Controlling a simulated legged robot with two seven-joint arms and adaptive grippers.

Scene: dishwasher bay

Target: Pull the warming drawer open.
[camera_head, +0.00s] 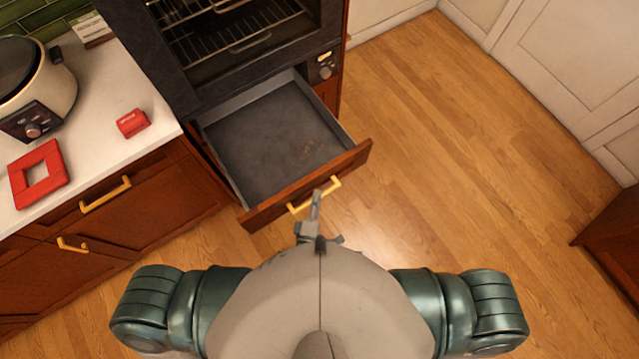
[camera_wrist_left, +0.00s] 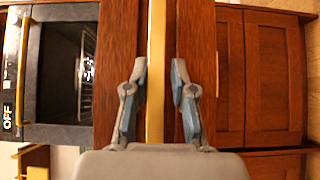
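The warming drawer (camera_head: 265,150) is pulled out below the oven in the head view, its grey inside exposed. Its wooden front (camera_head: 350,160) carries a gold handle (camera_head: 330,187). My left gripper (camera_head: 316,198) is at that handle, near its middle. In the left wrist view, the gold handle (camera_wrist_left: 156,80) runs upright between the two fingers of my left gripper (camera_wrist_left: 159,75). The fingers stand apart, with a gap showing on both sides of the bar. My right gripper is not in view.
The oven (camera_head: 235,45) with wire racks is above the drawer. A white counter (camera_head: 95,110) at left holds a cooker (camera_head: 35,95), a red frame (camera_head: 38,172) and a small red block (camera_head: 133,122). The wood floor (camera_head: 440,150) at right is clear.

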